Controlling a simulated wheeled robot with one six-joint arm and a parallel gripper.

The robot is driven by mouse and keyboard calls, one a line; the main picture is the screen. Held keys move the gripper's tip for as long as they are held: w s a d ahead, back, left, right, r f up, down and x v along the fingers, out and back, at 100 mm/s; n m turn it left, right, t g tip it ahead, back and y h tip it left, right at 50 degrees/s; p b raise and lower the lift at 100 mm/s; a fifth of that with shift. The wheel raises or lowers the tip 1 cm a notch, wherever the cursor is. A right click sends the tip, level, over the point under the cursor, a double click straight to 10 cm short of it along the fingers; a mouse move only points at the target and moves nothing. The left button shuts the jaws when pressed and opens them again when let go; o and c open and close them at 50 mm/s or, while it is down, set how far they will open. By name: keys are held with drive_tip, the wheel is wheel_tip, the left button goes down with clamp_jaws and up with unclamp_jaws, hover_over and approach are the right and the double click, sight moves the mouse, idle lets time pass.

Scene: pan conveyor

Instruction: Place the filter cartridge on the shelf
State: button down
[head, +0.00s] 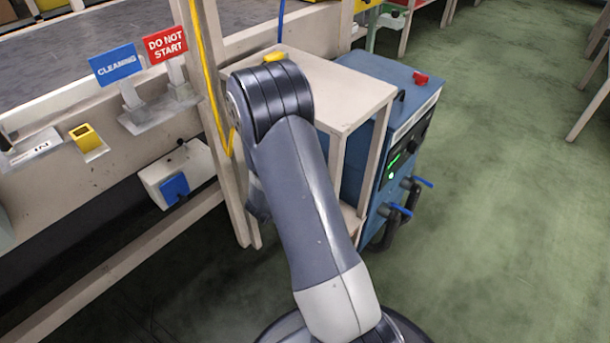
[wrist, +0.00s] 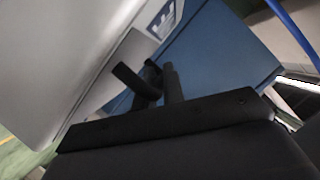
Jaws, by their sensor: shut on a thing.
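The beige shelf unit (head: 345,100) stands against the blue machine in the head view, with an open front and a lower board. My arm hangs over its near left side and hides part of it. In the wrist view my gripper (wrist: 152,84) shows dark fingers shut on a small dark part, seemingly of the filter cartridge. The cartridge's full shape cannot be made out. A large pale grey surface fills the wrist view's left; I cannot tell what it belongs to. In the head view my arm hides the gripper and whatever it holds.
The blue machine (head: 405,130) has a red button on top and hoses at its front. The conveyor frame (head: 90,190) with "CLEANING" (head: 116,63) and "DO NOT START" (head: 165,44) signs runs along the left. Green floor is free at right.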

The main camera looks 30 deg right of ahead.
drive_tip(key=shift+f, duration=0.25)
drive_tip(key=c, duration=2)
unclamp_jaws()
drive_tip(key=shift+f, duration=0.15)
drive_tip(key=o, duration=0.5)
drive_tip(key=shift+r, duration=0.3)
drive_tip(key=p+v, duration=0.3)
drive_tip(key=v, duration=0.9)
drive_tip(key=shift+f, duration=0.15)
